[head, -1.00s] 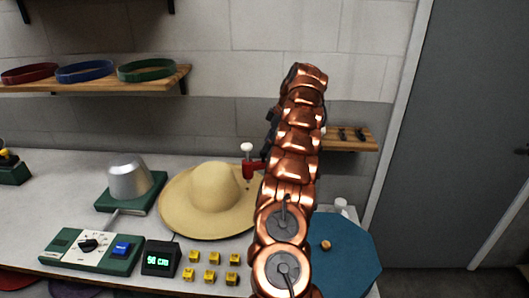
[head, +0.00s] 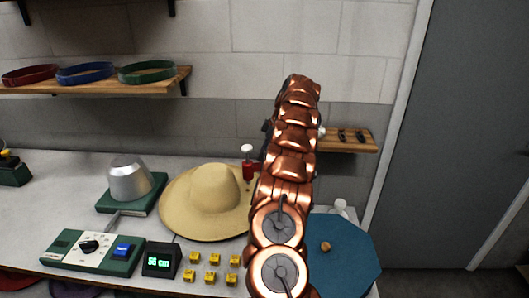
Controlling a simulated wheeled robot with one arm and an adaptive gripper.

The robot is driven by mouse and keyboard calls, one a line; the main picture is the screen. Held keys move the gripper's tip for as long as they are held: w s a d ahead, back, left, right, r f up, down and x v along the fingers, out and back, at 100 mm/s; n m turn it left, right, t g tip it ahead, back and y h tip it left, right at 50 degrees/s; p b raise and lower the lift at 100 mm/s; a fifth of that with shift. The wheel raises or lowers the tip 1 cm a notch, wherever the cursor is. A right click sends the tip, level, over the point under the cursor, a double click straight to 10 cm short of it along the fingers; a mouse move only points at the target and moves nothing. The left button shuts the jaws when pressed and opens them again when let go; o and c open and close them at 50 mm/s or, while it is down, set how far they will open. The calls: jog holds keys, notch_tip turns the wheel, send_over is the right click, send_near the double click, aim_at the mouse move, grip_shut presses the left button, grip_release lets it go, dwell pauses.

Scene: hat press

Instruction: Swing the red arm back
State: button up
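The red arm (head: 247,171) shows as a short red upright piece with a white knob on top, behind the brim of the straw hat (head: 217,187). Its right part goes behind my copper arm, so its full length and angle are hidden. The hat lies on the table, just left of my arm. My gripper is hidden behind my own arm links. I cannot see its fingers or whether it touches the red arm.
A metal dome on a green base (head: 131,183), a control box (head: 92,253), a display (head: 160,259) and several yellow blocks (head: 211,277) stand left. A blue board (head: 345,250) lies right. Shelves hang behind; the small one (head: 350,141) is right of my arm.

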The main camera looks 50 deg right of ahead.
grip_shut()
